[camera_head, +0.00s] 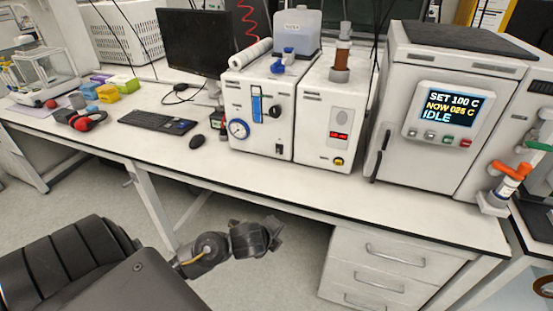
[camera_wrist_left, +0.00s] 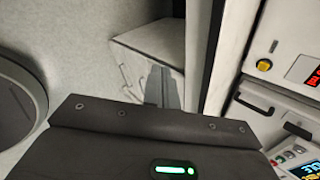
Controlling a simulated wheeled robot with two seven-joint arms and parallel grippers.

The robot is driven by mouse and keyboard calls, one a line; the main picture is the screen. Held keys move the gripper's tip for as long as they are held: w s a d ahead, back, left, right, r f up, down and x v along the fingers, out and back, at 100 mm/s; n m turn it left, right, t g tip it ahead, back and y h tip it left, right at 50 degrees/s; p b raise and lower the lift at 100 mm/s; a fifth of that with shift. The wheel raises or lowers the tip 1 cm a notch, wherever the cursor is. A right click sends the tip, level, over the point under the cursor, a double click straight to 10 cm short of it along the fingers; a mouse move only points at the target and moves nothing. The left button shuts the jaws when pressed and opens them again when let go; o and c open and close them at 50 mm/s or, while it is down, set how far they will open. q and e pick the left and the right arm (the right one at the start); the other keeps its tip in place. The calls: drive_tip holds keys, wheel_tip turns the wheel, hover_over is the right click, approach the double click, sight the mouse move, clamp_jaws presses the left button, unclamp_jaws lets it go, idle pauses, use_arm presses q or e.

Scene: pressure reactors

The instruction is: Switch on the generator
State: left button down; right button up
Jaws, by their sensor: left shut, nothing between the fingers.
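Two white instrument boxes stand side by side on the bench; no readable label tells which is the generator. The left box (camera_head: 265,138) has a round gauge, a blue-marked tube, a black knob and a small black switch low on its front. The right box (camera_head: 316,142) has a red display (camera_head: 339,135) and a yellow button (camera_head: 338,161). The yellow button also shows in the left wrist view (camera_wrist_left: 264,65). My left gripper (camera_head: 274,236) is shut and empty, in front of and below the bench edge, apart from both boxes. Its fingers show in the left wrist view (camera_wrist_left: 160,88). My right gripper is out of view.
A white oven-like unit (camera_head: 400,155) with a screen reading IDLE stands right of the boxes. A keyboard (camera_head: 157,122), mouse (camera_head: 197,142) and monitor (camera_head: 200,45) are to the left. White drawers (camera_head: 390,265) are under the bench. The bench's front strip is clear.

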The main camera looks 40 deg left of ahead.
use_arm(q)
drive_tip(key=w+a+r+m+t+y, duration=0.2)
drive_tip(key=w+a+r+m, duration=1)
drive_tip(key=a, duration=0.3)
drive_tip(key=shift+w+m+t, duration=0.3)
drive_tip(key=shift+w+m, duration=0.05)
drive_tip(key=shift+m, duration=0.45)
drive_tip(key=shift+a, duration=0.1)
approach(279, 151)
wheel_tip(279, 151, down, 4)
drive_tip(key=shift+w+r, duration=0.1)
drive_tip(key=shift+w, duration=0.05)
drive_tip(key=w, duration=0.1)
drive_tip(key=w+a, duration=0.1)
drive_tip(key=w, duration=0.1)
drive_tip(key=shift+w+p, duration=0.15)
drive_tip(key=shift+p, duration=0.2)
drive_tip(key=shift+w+a, duration=0.2)
drive_tip(key=shift+w, duration=0.4)
drive_tip(key=shift+r, duration=0.15)
